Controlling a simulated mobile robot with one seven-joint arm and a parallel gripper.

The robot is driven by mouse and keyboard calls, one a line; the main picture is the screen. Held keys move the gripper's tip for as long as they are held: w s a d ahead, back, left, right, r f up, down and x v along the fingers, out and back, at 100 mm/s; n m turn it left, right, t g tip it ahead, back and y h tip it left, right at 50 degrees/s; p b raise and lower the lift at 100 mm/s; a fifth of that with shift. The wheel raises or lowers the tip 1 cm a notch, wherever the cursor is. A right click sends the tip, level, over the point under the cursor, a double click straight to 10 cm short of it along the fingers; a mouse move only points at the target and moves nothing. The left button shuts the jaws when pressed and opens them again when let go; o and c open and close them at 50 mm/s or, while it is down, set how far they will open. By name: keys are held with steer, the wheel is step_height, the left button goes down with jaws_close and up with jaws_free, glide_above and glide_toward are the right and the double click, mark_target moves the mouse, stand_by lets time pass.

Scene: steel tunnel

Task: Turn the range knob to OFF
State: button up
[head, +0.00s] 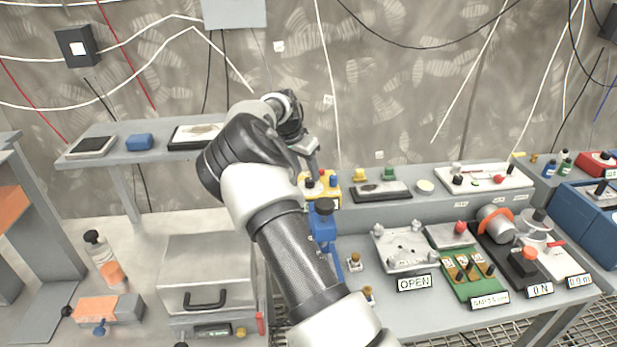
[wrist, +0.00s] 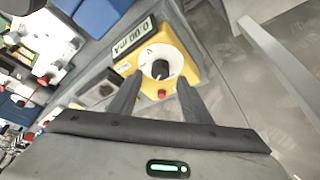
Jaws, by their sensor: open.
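The yellow meter (wrist: 184,60) lies in front of my gripper in the wrist view. It has a round white dial with a black range knob (wrist: 160,69) at its centre. Its display (wrist: 133,38) appears to read 0.00 mA. The dial markings are too small to tell where the knob points. My gripper (wrist: 158,80) is open, one finger on each side of the knob's lower side; contact is not visible. In the head view the meter (head: 327,196) stands at the shelf's left end, partly hidden by my arm, with my gripper (head: 311,158) above it.
A red jack (wrist: 162,94) sits on the meter between my fingers. A blue clamp-like device (head: 322,228) stands close beside my arm. Other panels, including an OPEN-labelled plate (head: 401,254), crowd the bench to the right.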

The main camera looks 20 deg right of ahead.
mark_target(310, 179)
steer(key=shift+x, duration=2)
steer(key=c, duration=1)
steer(key=shift+c, duration=0.2)
steer(key=shift+d+n+t+b, duration=0.1)
steer(key=shift+n+t+b, duration=0.2)
steer(key=shift+n+b, duration=0.6)
steer(key=n+y+b, duration=0.1)
steer(key=n, duration=0.1)
steer(key=n+t+b, duration=0.1)
steer(key=n+b, duration=0.1)
steer(key=shift+s+d+y, duration=0.1)
steer(key=shift+d+y, duration=0.1)
steer(key=shift+y, duration=0.2)
steer(key=n+y+b, duration=0.1)
steer(key=n, duration=0.2)
steer(key=n+y, duration=0.1)
steer(key=n, duration=0.2)
steer(key=shift+d+r+t+b, duration=0.1)
steer(key=shift+t+b, duration=0.2)
steer(key=shift+b, duration=0.05)
